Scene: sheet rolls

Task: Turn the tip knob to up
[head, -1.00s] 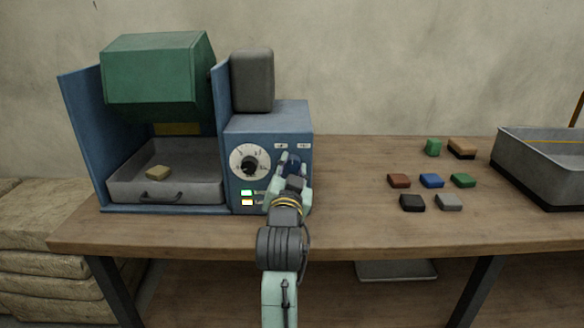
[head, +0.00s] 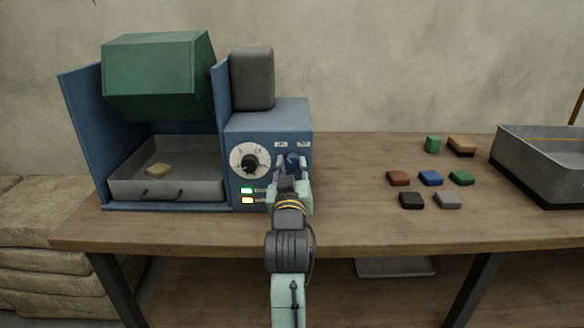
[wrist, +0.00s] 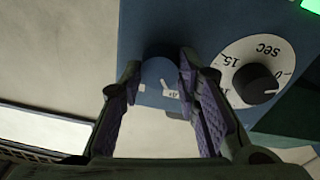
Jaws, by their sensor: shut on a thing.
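The tip knob (head: 292,159) is a dark blue knob on the right of the blue control box's front, below two small white labels (head: 281,144). My gripper (head: 291,167) is at the box front with its fingers on either side of the knob. In the wrist view the blue knob (wrist: 159,72) sits between the two purple-padded fingers (wrist: 160,75), and the gripper is shut on it. White marks and part of a label show beside the knob there. The fingers hide part of the knob, so I cannot tell its exact setting.
A black timer knob on a white dial (head: 250,161) is just left of my gripper, above lit green and yellow indicators (head: 247,195). A green hopper (head: 158,75) is tilted above a grey tray (head: 185,184). Several coloured blocks (head: 431,178) lie to the right.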

